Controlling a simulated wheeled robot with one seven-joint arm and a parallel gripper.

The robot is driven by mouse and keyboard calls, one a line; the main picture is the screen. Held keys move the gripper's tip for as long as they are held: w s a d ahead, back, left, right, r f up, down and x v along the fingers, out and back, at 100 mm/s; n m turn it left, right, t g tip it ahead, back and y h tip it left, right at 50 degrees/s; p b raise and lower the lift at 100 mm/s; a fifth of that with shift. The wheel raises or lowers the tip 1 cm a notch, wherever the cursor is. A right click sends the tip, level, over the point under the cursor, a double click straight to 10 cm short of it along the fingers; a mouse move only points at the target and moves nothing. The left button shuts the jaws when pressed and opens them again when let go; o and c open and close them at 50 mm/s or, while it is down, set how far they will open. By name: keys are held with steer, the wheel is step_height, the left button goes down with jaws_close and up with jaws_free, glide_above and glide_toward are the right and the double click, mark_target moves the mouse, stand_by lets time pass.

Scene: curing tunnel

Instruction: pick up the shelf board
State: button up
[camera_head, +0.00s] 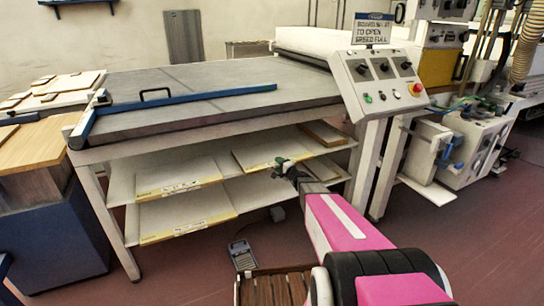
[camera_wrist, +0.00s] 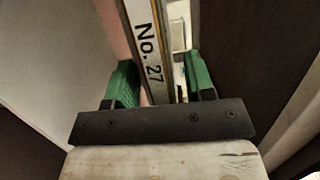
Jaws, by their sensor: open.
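In the head view, a pale shelf board (camera_head: 258,150) with a yellowish front edge lies on the upper shelf under the grey table. My gripper (camera_head: 284,166) is at this board's front edge and covers part of it. In the wrist view, a board edge (camera_wrist: 146,42) with a pale label reading "No. 27" runs between the green fingers of my gripper (camera_wrist: 162,82). The jaws are open, with one finger on each side of the edge. A gap shows at the right finger; I cannot tell whether the left finger touches the board.
Other pale boards lie on the upper shelf (camera_head: 178,175) and lower shelf (camera_head: 187,214) at left. A brown board (camera_head: 322,133) lies at right. The table top (camera_head: 210,90) overhangs the shelves. A control panel (camera_head: 380,82) stands at right, and a foot pedal (camera_head: 242,255) is on the floor.

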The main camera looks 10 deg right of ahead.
steer(key=shift+c, duration=0.3)
jaws_close()
steer(key=shift+r, duration=0.1)
steer(key=r, duration=0.3)
steer(key=s+r, duration=0.1)
steer(key=shift+a+r, duration=0.35)
steer(key=shift+a, duration=0.05)
steer(key=s+a+r, duration=0.6)
steer(key=a, duration=0.2)
steer(key=shift+s, duration=0.2)
steer(key=shift+a+r, duration=0.1)
steer(key=shift+a, duration=0.05)
